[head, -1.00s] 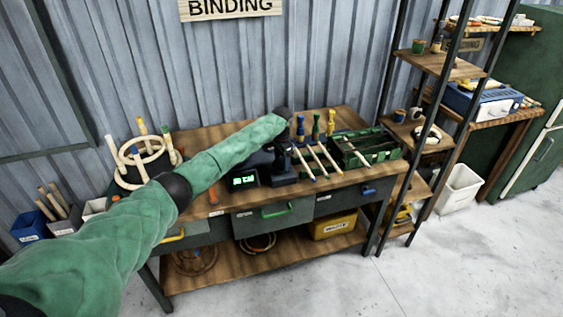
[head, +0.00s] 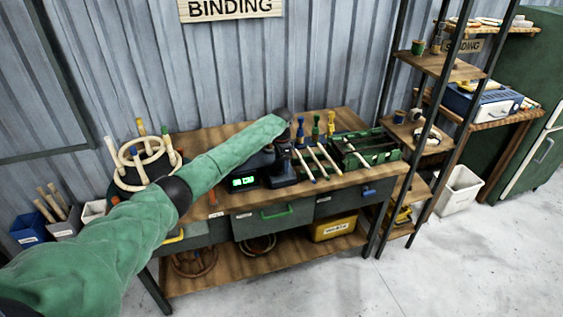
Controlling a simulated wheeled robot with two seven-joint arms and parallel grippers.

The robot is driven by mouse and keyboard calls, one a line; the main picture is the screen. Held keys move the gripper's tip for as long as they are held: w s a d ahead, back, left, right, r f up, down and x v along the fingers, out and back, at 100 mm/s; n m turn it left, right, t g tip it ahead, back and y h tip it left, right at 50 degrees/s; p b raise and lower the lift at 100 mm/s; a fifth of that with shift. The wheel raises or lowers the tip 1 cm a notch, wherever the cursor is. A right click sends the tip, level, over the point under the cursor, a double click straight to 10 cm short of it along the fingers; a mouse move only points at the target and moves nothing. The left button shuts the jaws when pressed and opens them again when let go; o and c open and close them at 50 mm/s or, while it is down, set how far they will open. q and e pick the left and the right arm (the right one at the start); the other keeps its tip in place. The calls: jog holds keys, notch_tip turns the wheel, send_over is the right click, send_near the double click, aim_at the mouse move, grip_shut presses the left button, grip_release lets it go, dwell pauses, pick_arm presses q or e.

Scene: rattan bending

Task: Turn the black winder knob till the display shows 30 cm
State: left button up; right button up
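The black winder (head: 284,176) stands on the wooden workbench (head: 213,137) in the head view. Its small display (head: 243,182) glows green to the left of it; the digits are too small to read surely. My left arm reaches across from the left in a green sleeve, and my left gripper (head: 284,148) points down at the top of the winder. The gripper is dark against the dark winder, so its fingers and the knob cannot be told apart. Whether it is shut on the knob cannot be seen. My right gripper is not in view.
Several pale rods (head: 318,160) and a green crate (head: 366,153) lie right of the winder, with colored-handled tools (head: 316,127) behind. A holder with rattan rings (head: 143,160) stands at the left. A shelf rack (head: 443,66) stands at the right; the floor in front is clear.

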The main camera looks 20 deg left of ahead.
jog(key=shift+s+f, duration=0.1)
pick_arm(q)
jog(key=shift+r, duration=0.3)
notch_tip(320, 180, up, 6)
jog(key=b, duration=0.2)
jog(key=shift+f+b, duration=0.25)
jog(key=shift+b, duration=0.1)
jog(key=shift+r, duration=0.8)
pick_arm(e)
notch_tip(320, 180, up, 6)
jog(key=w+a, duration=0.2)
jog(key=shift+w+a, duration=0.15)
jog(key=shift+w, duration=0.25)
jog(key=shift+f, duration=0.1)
